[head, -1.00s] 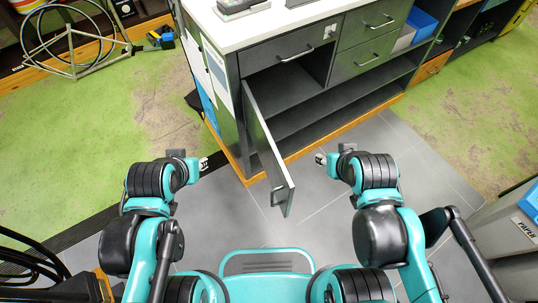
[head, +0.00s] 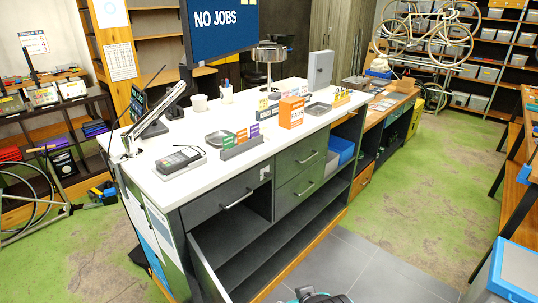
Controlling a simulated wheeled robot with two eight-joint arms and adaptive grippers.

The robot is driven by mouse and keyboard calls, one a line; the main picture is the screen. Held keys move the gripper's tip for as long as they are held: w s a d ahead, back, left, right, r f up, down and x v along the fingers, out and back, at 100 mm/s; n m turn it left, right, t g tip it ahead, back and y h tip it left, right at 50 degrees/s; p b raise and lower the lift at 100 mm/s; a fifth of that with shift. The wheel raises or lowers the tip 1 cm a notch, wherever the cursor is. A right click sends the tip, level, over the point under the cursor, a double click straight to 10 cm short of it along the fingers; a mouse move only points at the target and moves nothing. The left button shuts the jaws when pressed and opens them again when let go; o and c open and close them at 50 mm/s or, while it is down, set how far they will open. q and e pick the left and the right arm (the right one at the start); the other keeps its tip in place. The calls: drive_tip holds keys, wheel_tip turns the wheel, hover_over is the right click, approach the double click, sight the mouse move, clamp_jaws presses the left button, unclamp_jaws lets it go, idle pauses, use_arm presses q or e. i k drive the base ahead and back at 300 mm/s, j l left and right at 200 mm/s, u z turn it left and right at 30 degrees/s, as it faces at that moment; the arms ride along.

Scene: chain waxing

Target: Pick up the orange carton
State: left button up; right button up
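The orange carton (head: 291,112) stands upright on the white counter top, right of the middle of the counter, with white lettering on its front. It is apart from both of my grippers. Only a small dark and teal piece of my arm shows at the bottom edge of the head view. Neither gripper's fingers show.
Coloured cards in a dark holder (head: 241,144), a card terminal (head: 180,159), a metal tray (head: 318,108) and a grey box (head: 319,70) stand around the carton on the counter (head: 190,182). A cabinet door (head: 207,270) hangs open below. Grey floor (head: 375,268) lies free at front right.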

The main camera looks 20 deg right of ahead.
sight(291, 109)
drive_tip(key=i+l, duration=0.1)
drive_tip(key=l, duration=0.45)
drive_tip(key=i+l, duration=0.1)
drive_tip(key=l, duration=0.5)
drive_tip(key=i+l+u, duration=0.1)
drive_tip(key=l, duration=0.45)
